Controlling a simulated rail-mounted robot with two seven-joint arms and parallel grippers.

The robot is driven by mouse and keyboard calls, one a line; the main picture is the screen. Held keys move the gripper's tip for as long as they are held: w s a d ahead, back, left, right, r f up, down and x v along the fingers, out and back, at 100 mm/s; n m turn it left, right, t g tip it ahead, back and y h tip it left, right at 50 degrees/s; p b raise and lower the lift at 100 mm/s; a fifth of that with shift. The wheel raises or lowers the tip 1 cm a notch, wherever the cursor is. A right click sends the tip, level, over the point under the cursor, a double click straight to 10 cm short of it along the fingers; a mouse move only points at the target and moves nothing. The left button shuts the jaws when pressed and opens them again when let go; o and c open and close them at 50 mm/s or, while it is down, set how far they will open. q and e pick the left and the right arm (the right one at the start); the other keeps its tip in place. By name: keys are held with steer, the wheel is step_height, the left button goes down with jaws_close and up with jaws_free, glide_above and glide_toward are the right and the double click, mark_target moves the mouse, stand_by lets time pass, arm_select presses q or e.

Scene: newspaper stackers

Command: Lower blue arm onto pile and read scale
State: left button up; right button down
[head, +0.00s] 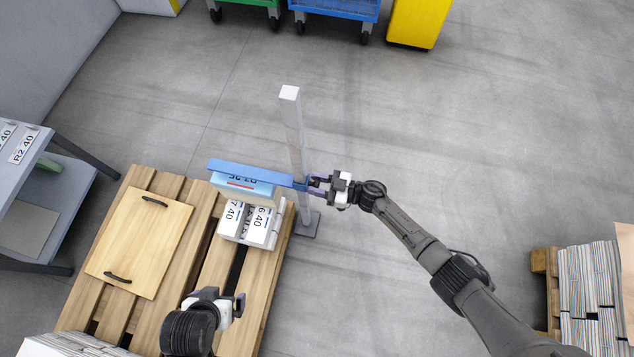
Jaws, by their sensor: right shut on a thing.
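The blue arm (245,172) reaches left from an upright pale post (293,135) that stands on a grey base. My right gripper (318,185) is shut on the blue arm's end beside the post. Under the arm is a light-blue block (243,190) with dark upside-down print and a red line. The pile (248,222), white bundles marked 40, sits below on the wooden pallet (262,310). Whether arm and pile touch is unclear. Scale marks on the post are not readable. My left gripper (228,304) is low over the pallet, apart from the pile; its opening is unclear.
A wooden board (140,240) with two black handles lies on the pallet's left. A grey table (35,175) stands at left. Another pallet (545,262) with stacked papers (592,285) is at right. Green and blue carts (333,8) and a yellow bin (417,22) stand behind open floor.

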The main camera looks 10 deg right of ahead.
steer(key=c, duration=0.8)
jaws_free()
steer(key=shift+o, duration=0.2)
steer(key=p+v, duration=0.3)
steer(key=v, duration=1.1)
steer(key=shift+a, duration=0.15)
